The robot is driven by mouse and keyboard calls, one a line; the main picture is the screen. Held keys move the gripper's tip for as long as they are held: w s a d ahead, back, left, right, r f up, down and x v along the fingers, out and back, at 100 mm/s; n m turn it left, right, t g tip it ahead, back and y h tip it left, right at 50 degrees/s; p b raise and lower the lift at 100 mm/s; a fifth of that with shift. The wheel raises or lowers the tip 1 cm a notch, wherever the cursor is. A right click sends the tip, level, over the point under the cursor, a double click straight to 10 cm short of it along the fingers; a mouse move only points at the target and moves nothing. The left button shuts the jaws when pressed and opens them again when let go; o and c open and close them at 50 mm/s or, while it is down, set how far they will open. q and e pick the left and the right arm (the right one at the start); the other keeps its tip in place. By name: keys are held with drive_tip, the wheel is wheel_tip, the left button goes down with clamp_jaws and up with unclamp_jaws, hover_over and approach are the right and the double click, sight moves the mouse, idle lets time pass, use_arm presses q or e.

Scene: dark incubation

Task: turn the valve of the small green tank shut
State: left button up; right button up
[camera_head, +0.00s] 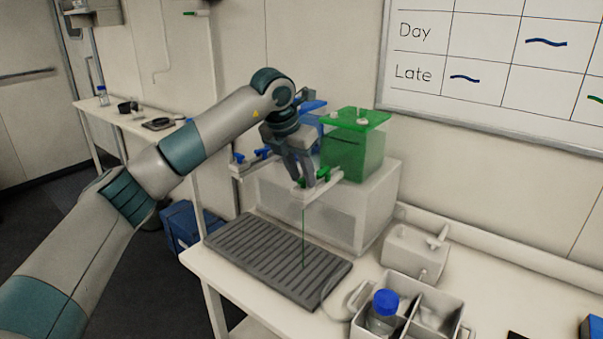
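The small green tank (367,159) with a green lid stands on a pale translucent box behind the grated tray. Its valve has a green handle (323,173) on a white tap in front of the tank. A thin green line of liquid (303,236) runs from the tap's end down to the dark grated tray (262,262). My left gripper (301,182) points down at the valve, its fingertips close to the green parts. Whether it touches them, and the gap between the fingers, I cannot make out. My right gripper is not in view.
A blue tank (311,108) stands left of the green one, partly hidden by my arm, with blue tap handles (262,153). A divided caddy (441,308) holds a blue-capped bottle (384,307) at front right. A white device (413,252) stands behind it.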

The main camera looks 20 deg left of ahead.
use_arm(q)
clamp_jaws()
